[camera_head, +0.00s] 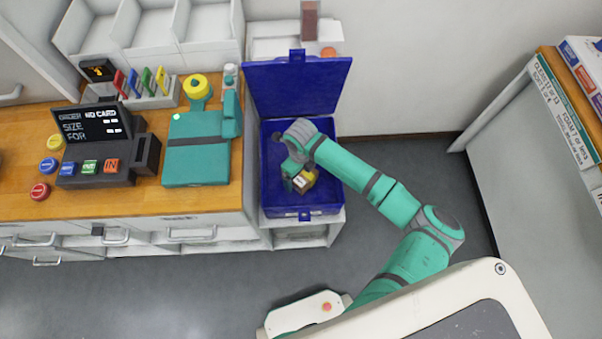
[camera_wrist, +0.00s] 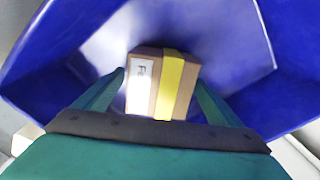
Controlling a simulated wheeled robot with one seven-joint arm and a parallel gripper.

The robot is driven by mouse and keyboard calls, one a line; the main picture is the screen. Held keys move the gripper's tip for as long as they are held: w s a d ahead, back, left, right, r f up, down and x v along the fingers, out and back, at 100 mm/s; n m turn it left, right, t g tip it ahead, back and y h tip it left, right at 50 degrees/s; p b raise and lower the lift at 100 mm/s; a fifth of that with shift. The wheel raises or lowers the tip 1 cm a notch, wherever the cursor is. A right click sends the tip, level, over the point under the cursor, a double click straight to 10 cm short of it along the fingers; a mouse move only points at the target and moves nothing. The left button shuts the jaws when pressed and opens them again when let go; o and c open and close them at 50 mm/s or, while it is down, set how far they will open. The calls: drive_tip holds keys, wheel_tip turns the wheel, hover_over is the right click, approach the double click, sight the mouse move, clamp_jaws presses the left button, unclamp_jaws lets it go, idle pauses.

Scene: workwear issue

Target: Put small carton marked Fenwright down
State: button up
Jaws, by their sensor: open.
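The small carton (camera_head: 306,180) is brown with a yellow band and a white label. It sits inside the open blue box (camera_head: 327,205). In the wrist view the carton (camera_wrist: 160,84) lies between my gripper's two fingers (camera_wrist: 161,92), with the blue box walls (camera_wrist: 40,65) around it. My gripper (camera_head: 302,184) is open, reaching down into the box around the carton. I cannot tell whether the carton rests on the box floor.
The blue box's lid (camera_head: 297,85) stands open at the back. To the left, a wooden counter (camera_head: 90,207) holds a black terminal (camera_head: 95,150), coloured buttons and a teal device (camera_head: 196,150). A shelf unit with a sign (camera_head: 565,110) stands at the right. Grey floor (camera_head: 140,290) is clear in front.

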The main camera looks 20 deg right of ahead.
wheel_tip(320, 180, up, 12)
idle(0.5)
idle(0.5)
